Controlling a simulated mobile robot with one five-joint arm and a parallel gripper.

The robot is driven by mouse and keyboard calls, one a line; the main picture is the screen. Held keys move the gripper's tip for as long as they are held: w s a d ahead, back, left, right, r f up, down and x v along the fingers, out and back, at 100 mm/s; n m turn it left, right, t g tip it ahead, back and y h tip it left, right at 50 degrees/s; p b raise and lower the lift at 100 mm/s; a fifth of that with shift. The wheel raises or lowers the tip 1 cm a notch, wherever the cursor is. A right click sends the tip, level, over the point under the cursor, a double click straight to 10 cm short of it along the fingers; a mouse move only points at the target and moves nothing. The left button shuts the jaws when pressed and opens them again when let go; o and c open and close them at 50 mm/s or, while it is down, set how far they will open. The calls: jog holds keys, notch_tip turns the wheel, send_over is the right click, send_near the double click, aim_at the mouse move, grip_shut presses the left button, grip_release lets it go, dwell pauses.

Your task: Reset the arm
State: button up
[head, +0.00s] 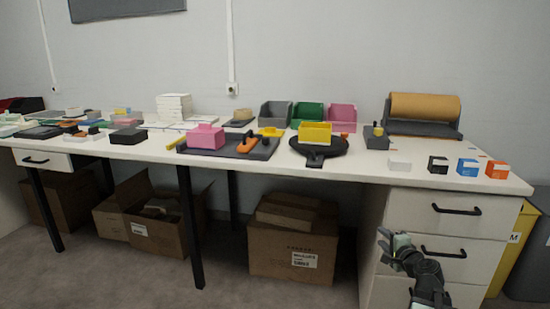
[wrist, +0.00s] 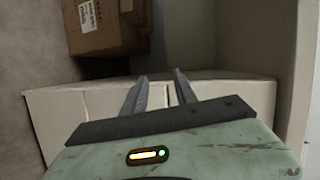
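My gripper (head: 384,243) hangs low in front of the white drawer unit at the right end of the bench in the head view. My dark arm comes up from the bottom edge there. In the wrist view the two grey fingers of my gripper (wrist: 159,76) stand apart with nothing between them. Behind them is a white panelled surface (wrist: 70,108). I cannot tell whether the fingertips touch it.
The white drawer unit (head: 415,205) has black handles. The white bench (head: 360,170) holds bins, a pink box (head: 206,137), a black round plate and small coloured boxes. Cartons (head: 290,250) stand below it. A yellow bin (head: 517,245) is at right.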

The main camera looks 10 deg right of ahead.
jog(key=a+f+n+g+y+p, duration=0.1)
jog(key=a+n+g+y+p, duration=0.6)
jog(key=a, duration=2.1)
jog(key=s+a+f+n+g+h, duration=0.3)
jog(key=s+a+f+n+g, duration=0.15)
jog(key=s+a+n, duration=0.35)
jog(key=s+d+f+n+g+h, duration=0.2)
jog(key=s+d+f+g+h, duration=0.2)
jog(key=s+d, duration=0.35)
notch_tip(320, 180, up, 38)
jog(key=p, duration=3.8)
jog(key=shift+s+a+r, duration=0.15)
jog(key=shift+a+r, duration=0.1)
jog(key=shift+a, duration=0.1)
jog(key=shift+d, duration=0.15)
